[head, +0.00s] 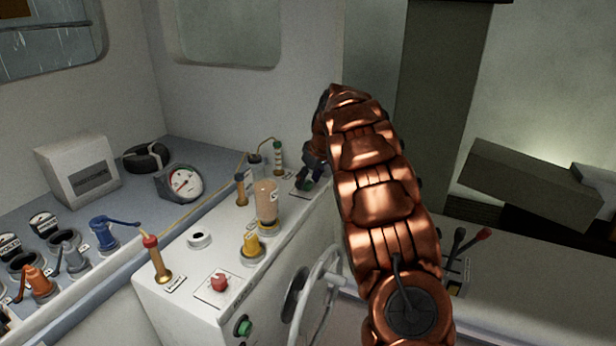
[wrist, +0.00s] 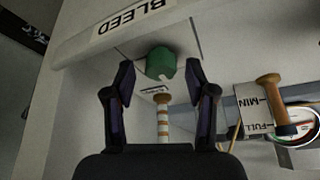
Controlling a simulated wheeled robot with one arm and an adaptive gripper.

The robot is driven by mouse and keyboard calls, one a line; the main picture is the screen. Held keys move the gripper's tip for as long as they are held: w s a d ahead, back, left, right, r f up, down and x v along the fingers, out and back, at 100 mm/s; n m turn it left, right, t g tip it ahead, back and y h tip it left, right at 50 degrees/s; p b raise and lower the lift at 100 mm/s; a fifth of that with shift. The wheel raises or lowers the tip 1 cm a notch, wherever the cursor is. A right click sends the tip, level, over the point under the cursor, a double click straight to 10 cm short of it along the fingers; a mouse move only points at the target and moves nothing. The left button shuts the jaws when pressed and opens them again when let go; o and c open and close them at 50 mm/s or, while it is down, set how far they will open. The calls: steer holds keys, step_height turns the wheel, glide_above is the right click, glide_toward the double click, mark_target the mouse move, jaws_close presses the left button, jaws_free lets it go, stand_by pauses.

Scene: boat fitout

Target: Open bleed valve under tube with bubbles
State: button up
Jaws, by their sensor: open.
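In the wrist view, a green valve knob (wrist: 161,60) with a pale pointer mark sits on a white panel beside a BLEED label (wrist: 128,20). My gripper (wrist: 159,72) is open, its two fingers on either side of the knob, with gaps visible. A clear tube with orange-and-white bands (wrist: 163,122) stands close to the knob; I cannot tell if the bands are bubbles. In the head view, the banded tube (head: 278,158) is at the console's back right.
The white console also holds an amber jar (head: 266,202), a yellow knob (head: 252,243), a red knob (head: 219,282) and a red-capped tube (head: 157,260). Another green knob (head: 243,326) is on its front, near a handwheel (head: 318,295). A gauge (head: 180,184) sits behind.

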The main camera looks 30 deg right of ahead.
steer(key=shift+f, duration=0.15)
steer(key=shift+c, duration=0.4)
jaws_close()
